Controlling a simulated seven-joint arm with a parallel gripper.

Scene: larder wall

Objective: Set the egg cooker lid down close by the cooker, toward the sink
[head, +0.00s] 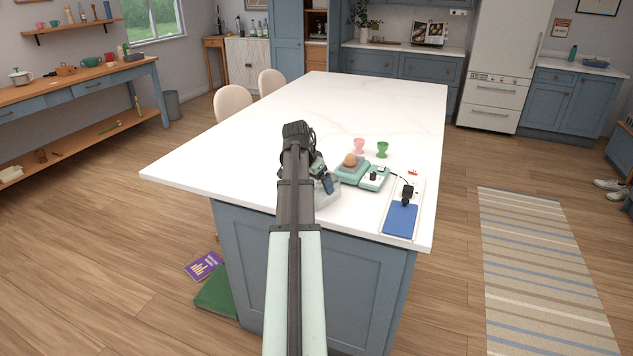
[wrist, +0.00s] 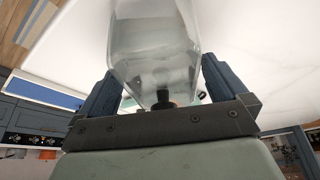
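The egg cooker (head: 350,178) is a mint-green unit on the white island top, open above, with a brown egg (head: 350,160) on it. The clear egg cooker lid (head: 331,196) is left of and in front of the cooker, near the island's front edge. My gripper (head: 325,182) is at the lid. In the wrist view, the lid (wrist: 155,50) fills the space between my two fingers (wrist: 162,88), with its dark knob (wrist: 163,97) toward the palm. The fingers appear to bear on its sides. I cannot tell whether the lid touches the top. No sink is identifiable.
A mint control box (head: 374,178) stands right of the cooker. A pink egg cup (head: 359,145) and a green egg cup (head: 382,149) stand behind. A white tray (head: 390,233) with a blue pad is further right. The island top (head: 250,140) is clear at left and back.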

